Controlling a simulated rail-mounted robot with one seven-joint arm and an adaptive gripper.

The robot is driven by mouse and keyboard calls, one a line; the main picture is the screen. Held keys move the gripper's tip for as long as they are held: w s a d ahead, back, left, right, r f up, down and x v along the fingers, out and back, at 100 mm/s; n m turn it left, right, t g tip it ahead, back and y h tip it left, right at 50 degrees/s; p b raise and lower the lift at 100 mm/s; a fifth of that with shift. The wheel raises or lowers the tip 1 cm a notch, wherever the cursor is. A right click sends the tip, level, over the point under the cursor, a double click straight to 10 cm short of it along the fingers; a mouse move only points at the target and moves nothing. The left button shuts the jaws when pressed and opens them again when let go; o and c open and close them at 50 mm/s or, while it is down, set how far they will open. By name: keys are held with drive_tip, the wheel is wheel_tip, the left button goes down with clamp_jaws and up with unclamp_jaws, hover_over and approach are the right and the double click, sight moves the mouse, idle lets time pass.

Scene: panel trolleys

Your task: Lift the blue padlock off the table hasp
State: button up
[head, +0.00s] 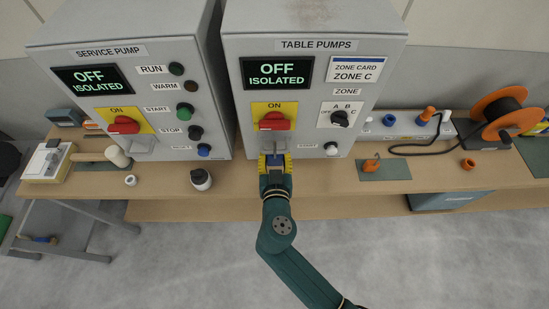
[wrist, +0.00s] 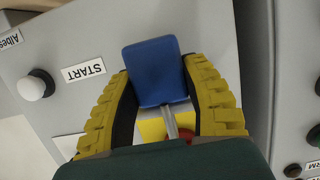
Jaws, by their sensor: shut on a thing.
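My gripper (head: 274,160) is in front of the TABLE PUMPS panel, just below its red switch handle (head: 273,122). In the wrist view my gripper (wrist: 165,95) has its yellow ribbed fingers on both sides of the blue padlock (wrist: 158,70), shut on it. The padlock's metal shackle (wrist: 171,124) points toward the yellow switch plate (wrist: 153,130) and the red handle. In the head view the padlock is mostly hidden between the fingers. The hasp is largely hidden, and I cannot tell whether the shackle still passes through it.
The SERVICE PUMP panel (head: 150,60) stands at the left. Both displays read OFF ISOLATED. The white START button (wrist: 38,84) is close beside my gripper.

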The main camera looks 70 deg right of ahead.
drive_tip(key=f+b+v, duration=0.1)
drive_tip(key=v, duration=0.5)
drive_tip(key=shift+s+a+f+b, duration=0.2)
drive_tip(key=shift+a+b, duration=0.1)
drive_tip(key=shift+a, duration=0.25)
idle(0.8)
drive_tip(key=w+a+f+n+t+y, duration=0.25)
drive_tip(key=w+a+n, duration=0.2)
drive_tip(key=a, duration=0.55)
drive_tip(key=w+a+f+n+t+y, duration=0.2)
drive_tip(key=w+a+n+t+y, duration=0.15)
drive_tip(key=w+a, duration=0.45)
drive_tip(key=w+a+f+n+t+y, duration=0.2)
drive_tip(key=w+a+n+t+y, duration=0.15)
drive_tip(key=a, duration=0.85)
wheel_tip(320, 180, up, 29)
drive_tip(key=s+p, duration=0.2)
drive_tip(key=p, duration=2.2)
drive_tip(key=shift+s+t+y, duration=0.35)
drive_tip(key=shift+s, duration=0.05)
